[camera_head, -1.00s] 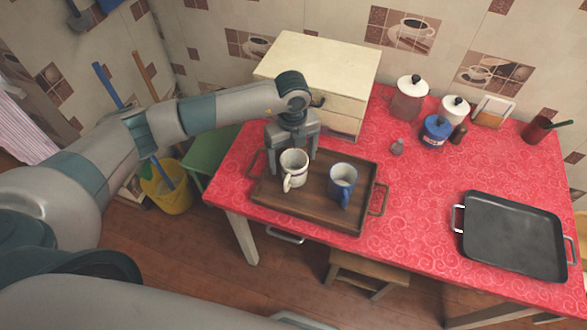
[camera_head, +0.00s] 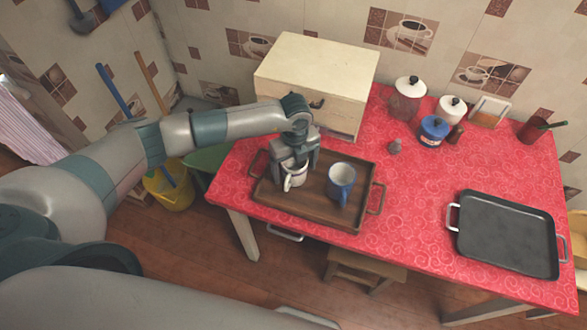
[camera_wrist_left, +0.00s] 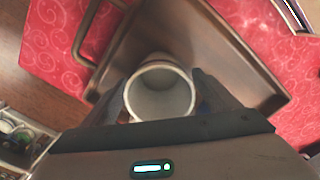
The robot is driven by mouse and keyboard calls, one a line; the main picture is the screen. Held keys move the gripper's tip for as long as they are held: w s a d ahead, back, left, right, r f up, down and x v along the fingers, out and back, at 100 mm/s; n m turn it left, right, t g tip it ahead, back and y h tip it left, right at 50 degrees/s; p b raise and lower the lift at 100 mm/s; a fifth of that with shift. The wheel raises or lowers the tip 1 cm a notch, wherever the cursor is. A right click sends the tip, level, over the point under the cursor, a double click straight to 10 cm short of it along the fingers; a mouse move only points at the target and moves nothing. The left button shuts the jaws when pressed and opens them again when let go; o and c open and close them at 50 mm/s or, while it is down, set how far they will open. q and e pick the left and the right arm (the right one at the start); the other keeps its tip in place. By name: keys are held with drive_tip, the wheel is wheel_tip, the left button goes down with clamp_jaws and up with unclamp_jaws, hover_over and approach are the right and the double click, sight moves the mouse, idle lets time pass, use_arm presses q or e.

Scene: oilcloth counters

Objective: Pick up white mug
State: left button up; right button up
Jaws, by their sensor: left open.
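The white mug (camera_head: 295,180) stands upright on the brown wooden tray (camera_head: 330,220), partly covered by my left gripper in the head view. My left gripper (camera_head: 291,166) points down over the mug with its fingers open. In the left wrist view the mug (camera_wrist_left: 160,92) sits between the two fingers of the gripper (camera_wrist_left: 160,95), its open top facing the camera. I cannot tell whether a finger touches it. My right gripper is not in view.
A blue mug (camera_head: 340,183) stands on the tray to the right of the white mug. A cream drawer box (camera_head: 315,70) stands close behind. A black pan (camera_head: 508,235) lies at the right. Jars, including a blue one (camera_head: 434,129), stand at the back; the red tablecloth (camera_head: 415,190) is clear between.

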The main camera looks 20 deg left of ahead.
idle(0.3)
use_arm(q)
drive_tip(key=c, duration=1.4)
drive_tip(key=shift+o, duration=0.2)
drive_tip(key=shift+r, duration=0.1)
drive_tip(key=shift+r+b, duration=0.45)
drive_tip(key=shift+r, duration=0.15)
wheel_tip(320, 180, up, 2)
drive_tip(key=shift+r+b, duration=0.15)
drive_tip(key=shift+b, duration=0.55)
drive_tip(key=s+d+r+b, duration=0.3)
drive_tip(key=s+d+r, duration=0.3)
drive_tip(key=d, duration=0.4)
drive_tip(key=shift+r+b, duration=0.35)
drive_tip(key=shift+r, duration=0.35)
